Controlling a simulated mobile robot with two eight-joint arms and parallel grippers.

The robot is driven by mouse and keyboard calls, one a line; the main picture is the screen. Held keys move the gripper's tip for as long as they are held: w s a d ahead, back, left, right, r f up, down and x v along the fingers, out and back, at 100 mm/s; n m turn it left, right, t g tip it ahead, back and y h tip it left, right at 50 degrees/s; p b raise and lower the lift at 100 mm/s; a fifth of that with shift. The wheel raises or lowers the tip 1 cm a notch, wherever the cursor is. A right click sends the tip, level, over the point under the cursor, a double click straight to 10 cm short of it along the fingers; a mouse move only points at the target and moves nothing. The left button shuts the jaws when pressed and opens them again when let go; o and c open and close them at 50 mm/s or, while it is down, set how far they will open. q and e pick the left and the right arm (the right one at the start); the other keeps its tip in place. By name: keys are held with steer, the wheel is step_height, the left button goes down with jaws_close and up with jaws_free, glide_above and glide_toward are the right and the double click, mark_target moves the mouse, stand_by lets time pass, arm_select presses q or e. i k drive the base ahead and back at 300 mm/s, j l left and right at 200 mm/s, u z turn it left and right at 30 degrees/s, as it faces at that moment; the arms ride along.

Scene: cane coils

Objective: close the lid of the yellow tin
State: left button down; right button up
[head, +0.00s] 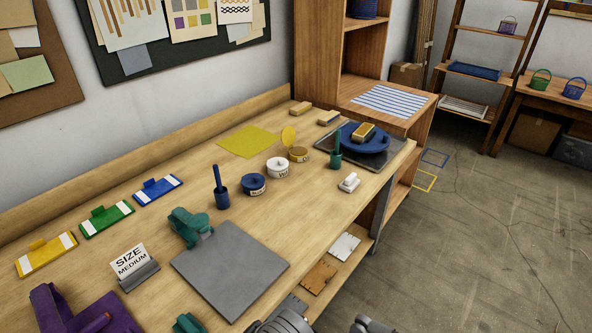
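The yellow tin (300,155) stands on the wooden workbench, toward its far right part. Its round yellow lid (289,135) stands up on edge at the tin's back left side, so the tin is open. Its contents are too small to make out. A white tin (278,169) and a blue tin (254,185) stand in a row to its left, nearer to me. Grey parts of my own body show at the bottom edge, but neither gripper's fingers can be seen. Nothing of mine is near the yellow tin.
A green cup with a tool (335,160) and a blue round tray (364,141) holding a brush are right of the tin. A small white object (349,182) lies in front. A yellow sheet (248,141) lies behind left. A grey mat (229,272) is nearer me.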

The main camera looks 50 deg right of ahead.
mark_target(287, 134)
steer(key=z, duration=1.65)
steer(key=i+u, duration=0.1)
steer(key=u, duration=0.9)
steer(key=i+l+u, duration=0.1)
steer(key=l+u, duration=0.75)
steer(key=i+l, duration=0.05)
steer(key=l, duration=0.05)
